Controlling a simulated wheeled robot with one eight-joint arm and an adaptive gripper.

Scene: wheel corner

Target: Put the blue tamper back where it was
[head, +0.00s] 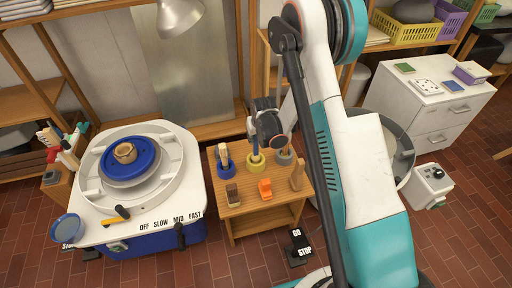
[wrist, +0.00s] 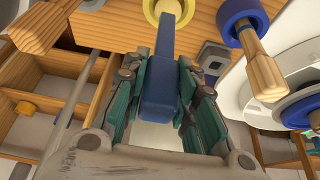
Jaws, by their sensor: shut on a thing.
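The blue tamper (wrist: 160,90) lies between the fingers of my gripper (wrist: 163,68) in the wrist view, and the gripper is shut on its handle. The tamper's far end overlaps the yellow ring (wrist: 168,8); I cannot tell how deep it sits in it. In the head view my gripper (head: 262,124) is over the small wooden stand (head: 236,222), with the tamper's lower part (head: 254,146) at the yellow ring (head: 256,160). The tamper looks roughly upright there. My arm hides part of the stand's right side.
The blue ring (head: 223,168) holds a wooden tool to the left; a grey ring (head: 286,156) with a tool is to the right. A brown block (head: 232,194), an orange piece (head: 265,188) and a wooden tool (head: 297,175) are in front. The potter's wheel (head: 140,190) stands left.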

